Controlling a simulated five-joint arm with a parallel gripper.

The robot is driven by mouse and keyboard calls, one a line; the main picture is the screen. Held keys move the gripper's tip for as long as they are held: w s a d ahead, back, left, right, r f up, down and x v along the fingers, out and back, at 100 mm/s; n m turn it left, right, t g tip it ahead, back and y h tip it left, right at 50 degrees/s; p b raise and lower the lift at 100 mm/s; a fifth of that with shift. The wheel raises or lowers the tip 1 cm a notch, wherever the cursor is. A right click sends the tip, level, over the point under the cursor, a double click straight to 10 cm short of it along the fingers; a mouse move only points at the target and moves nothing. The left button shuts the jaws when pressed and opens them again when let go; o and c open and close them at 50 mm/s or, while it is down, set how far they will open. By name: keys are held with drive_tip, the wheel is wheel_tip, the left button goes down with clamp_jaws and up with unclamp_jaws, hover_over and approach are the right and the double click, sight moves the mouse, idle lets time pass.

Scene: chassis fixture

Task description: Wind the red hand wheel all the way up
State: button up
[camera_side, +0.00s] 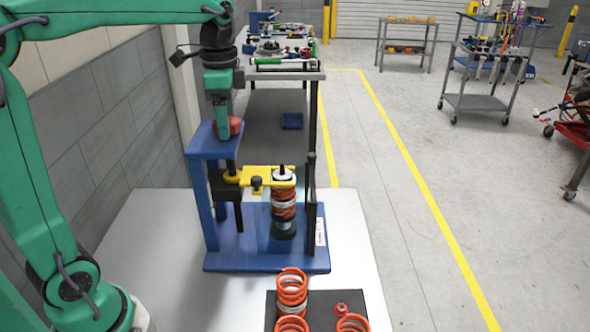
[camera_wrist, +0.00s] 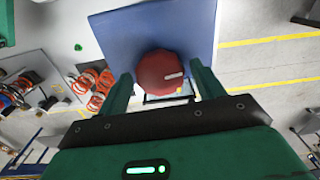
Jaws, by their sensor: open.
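The red hand wheel (camera_side: 236,125) sits on top of the blue fixture (camera_side: 203,190), partly hidden behind my gripper in the side view. In the wrist view the wheel (camera_wrist: 158,72) is a round red knob with a pale mark, over the blue top plate (camera_wrist: 190,28). My gripper (camera_side: 222,132) is open and points down at the wheel. In the wrist view its two green fingers (camera_wrist: 158,90) stand on either side of the wheel; I cannot tell whether they touch it. A yellow clamp arm (camera_side: 268,177) reaches over an upright orange spring (camera_side: 284,197) in the fixture.
A dark mat (camera_side: 345,298) with several orange springs (camera_side: 292,292) and a small red part (camera_side: 341,309) lies at the front of the pale table (camera_side: 150,235). A grey wall (camera_side: 110,90) runs close on the left. A dark upright post (camera_side: 312,130) stands right of the clamp.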

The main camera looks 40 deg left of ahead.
drive_tip(key=shift+m, duration=0.6)
drive_tip(key=m, duration=1.2)
drive_tip(key=shift+m, duration=0.4)
drive_tip(key=m, duration=0.5)
drive_tip(key=shift+m, duration=0.4)
drive_tip(key=shift+m, duration=2.1)
drive_tip(key=shift+c, duration=0.5)
